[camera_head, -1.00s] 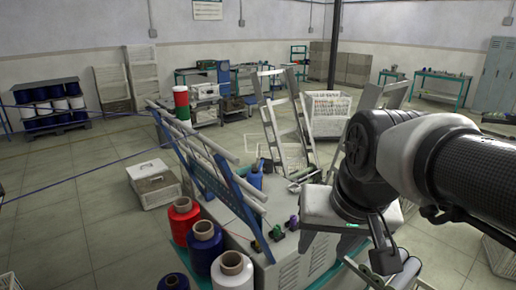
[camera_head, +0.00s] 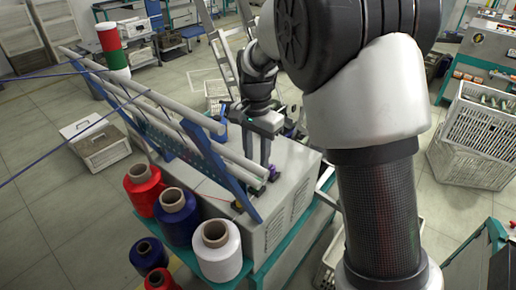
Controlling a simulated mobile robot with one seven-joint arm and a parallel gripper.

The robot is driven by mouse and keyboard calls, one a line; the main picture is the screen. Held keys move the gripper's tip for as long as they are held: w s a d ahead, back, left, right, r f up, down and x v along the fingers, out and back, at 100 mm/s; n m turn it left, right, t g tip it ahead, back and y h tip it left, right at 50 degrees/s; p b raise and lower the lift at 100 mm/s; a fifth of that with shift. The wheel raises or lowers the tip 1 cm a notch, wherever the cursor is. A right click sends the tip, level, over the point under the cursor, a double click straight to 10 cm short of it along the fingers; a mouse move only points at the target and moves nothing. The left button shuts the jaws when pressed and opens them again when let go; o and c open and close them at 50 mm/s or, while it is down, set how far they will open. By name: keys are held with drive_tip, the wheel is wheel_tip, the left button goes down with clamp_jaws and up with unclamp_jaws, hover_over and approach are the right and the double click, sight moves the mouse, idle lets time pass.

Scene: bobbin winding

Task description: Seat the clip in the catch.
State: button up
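My gripper (camera_head: 265,152) points down over the top of the winding machine (camera_head: 291,165), close to the right end of its pale rollers. Its fingers are small and partly merge with the rollers and machine behind them, so I cannot tell whether they are open or shut, or whether they hold anything. Just below the fingertips are a small green part (camera_head: 273,172) and a purple part near it. I cannot make out which small part is the clip or the catch.
A blue frame (camera_head: 232,175) with long rollers runs along the machine. Red, blue and white thread cones (camera_head: 217,252) stand at its front left. White crates (camera_head: 474,137) stand on the right. Threads cross the left side, above open floor.

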drive_tip(key=shift+f+b, duration=2.8)
drive_tip(key=shift+f, duration=1.5)
clamp_jaws()
wheel_tip(320, 180, up, 5)
drive_tip(key=p, duration=0.3)
drive_tip(key=shift+f+p, duration=0.2)
drive_tip(key=shift+p, duration=0.2)
drive_tip(key=shift+d, duration=0.1)
drive_tip(key=s+d+f+n+p, duration=0.1)
drive_tip(key=s+d+f+n, duration=0.1)
drive_tip(key=d, duration=0.5)
drive_tip(key=s+d+f+n+p, duration=0.1)
drive_tip(key=s+d+f+n, duration=0.1)
drive_tip(key=s+d+n, duration=0.2)
drive_tip(key=shift+d+f+n, duration=0.25)
drive_tip(key=shift+d+n, duration=0.55)
drive_tip(key=shift+d, duration=0.8)
